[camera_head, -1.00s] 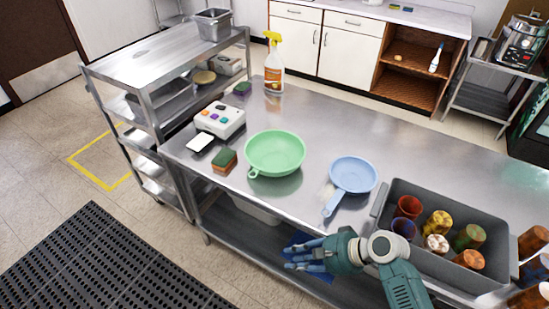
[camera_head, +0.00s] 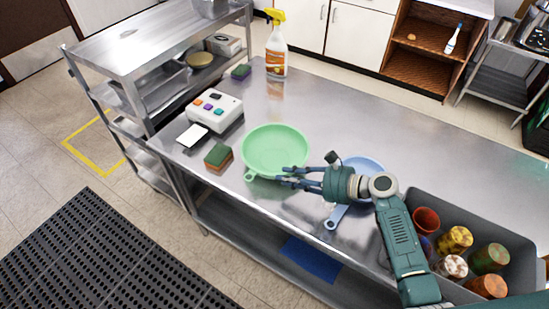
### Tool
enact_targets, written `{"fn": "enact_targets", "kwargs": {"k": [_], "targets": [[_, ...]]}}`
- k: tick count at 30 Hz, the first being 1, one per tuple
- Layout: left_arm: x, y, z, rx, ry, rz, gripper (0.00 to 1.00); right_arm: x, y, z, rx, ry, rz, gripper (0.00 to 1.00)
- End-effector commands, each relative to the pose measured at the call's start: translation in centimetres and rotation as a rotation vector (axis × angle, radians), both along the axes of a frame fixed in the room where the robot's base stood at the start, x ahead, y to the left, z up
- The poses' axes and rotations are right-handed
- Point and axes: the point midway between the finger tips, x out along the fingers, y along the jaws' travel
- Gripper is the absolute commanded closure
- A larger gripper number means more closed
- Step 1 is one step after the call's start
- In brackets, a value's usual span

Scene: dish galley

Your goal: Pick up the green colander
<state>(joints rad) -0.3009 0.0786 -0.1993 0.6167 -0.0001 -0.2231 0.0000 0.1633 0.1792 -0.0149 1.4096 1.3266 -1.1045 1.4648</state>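The green colander (camera_head: 272,147) sits upright on the steel table, left of the middle of the view, with a small loop handle at its front left. My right gripper (camera_head: 280,175) is at the colander's front right rim, its fingers spread and pointing left. The fingertips overlap the rim in the view; I cannot tell whether they touch it. My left gripper is not in view.
A blue strainer (camera_head: 338,213) lies right of the colander, partly hidden by my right gripper. A grey bin (camera_head: 513,222) of cups stands at the right. A green-brown sponge (camera_head: 218,157), a button box (camera_head: 215,111) and a spray bottle (camera_head: 276,50) stand left and behind.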

Motion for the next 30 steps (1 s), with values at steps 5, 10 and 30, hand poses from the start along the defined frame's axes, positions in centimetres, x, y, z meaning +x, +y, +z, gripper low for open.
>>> {"fn": "enact_targets", "kwargs": {"k": [5, 10, 30], "targets": [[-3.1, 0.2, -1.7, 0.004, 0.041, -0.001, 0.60, 1.1, 1.7, -0.9, -0.001, -0.003, -0.001, 0.76], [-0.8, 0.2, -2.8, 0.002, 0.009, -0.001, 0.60, 1.6, 3.1, -1.5, 0.001, -0.002, 0.001, 0.76], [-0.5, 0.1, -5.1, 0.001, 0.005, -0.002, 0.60, 3.3, 6.0, -2.4, -0.003, -0.001, -0.001, 1.00]]}}
